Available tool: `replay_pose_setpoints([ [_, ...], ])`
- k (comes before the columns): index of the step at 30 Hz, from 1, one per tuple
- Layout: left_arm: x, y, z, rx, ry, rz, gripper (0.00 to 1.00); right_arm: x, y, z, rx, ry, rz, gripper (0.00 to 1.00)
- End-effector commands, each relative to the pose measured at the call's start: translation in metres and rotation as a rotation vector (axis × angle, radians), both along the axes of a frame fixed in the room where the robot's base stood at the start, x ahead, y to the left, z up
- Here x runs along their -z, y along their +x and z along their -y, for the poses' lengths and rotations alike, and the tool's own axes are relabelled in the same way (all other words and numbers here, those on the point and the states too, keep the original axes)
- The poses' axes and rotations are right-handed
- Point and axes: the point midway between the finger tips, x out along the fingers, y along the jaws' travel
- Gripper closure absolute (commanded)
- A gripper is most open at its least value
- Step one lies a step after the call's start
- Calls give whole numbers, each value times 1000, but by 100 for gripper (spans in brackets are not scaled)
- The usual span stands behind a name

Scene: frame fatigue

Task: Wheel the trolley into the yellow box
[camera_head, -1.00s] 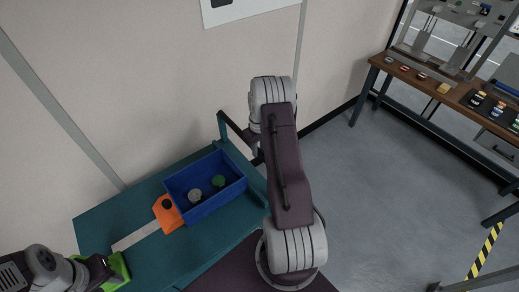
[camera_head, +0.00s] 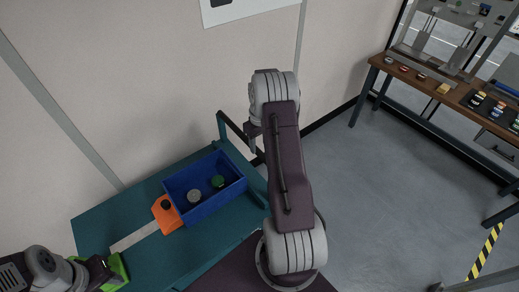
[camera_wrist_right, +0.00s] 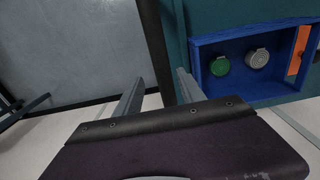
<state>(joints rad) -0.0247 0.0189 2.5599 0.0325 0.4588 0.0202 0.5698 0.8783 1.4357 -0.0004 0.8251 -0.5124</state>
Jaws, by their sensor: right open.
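The trolley (camera_head: 165,262) is a teal-topped cart along the wall at lower left, with a dark push handle (camera_head: 233,127) at its far right end. My right gripper (camera_head: 253,150) is beside that handle, partly hidden by its own arm. In the right wrist view, its open fingers (camera_wrist_right: 159,76) stand on either side of the dark handle bar (camera_wrist_right: 153,35); contact cannot be told. My left gripper (camera_head: 106,270) is at the lower left by a green object; its jaws are unclear. A yellow-and-black striped floor marking (camera_head: 486,252) shows at lower right; a full box outline is not visible.
A blue bin (camera_head: 208,209) with a green and a grey round piece stands on the trolley, beside an orange piece (camera_head: 167,213). Grey floor (camera_head: 365,190) lies clear right of my arm. A wooden-topped workbench (camera_head: 425,86) stands at upper right.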

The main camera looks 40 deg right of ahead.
Motion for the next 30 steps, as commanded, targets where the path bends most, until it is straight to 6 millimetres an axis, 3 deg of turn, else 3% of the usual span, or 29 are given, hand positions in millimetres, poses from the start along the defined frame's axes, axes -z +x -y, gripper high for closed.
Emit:
replay_pose_setpoints([
  [4, 10, 0, 0, 0, 0, 0, 64, -32, 1, 2, 1, -3, 6, 53],
  [9, 12, 0, 0, 0, 0, 0, 64, -56, 0, 2, 1, -1, 4, 53],
  [26, 12, 0, 0, 0, 0, 0, 64, -61, -1, 2, 1, 0, 1, 53],
  [30, 12, 0, 0, 0, 0, 0, 64, -69, 13, -14, -45, -11, 19, 53],
])
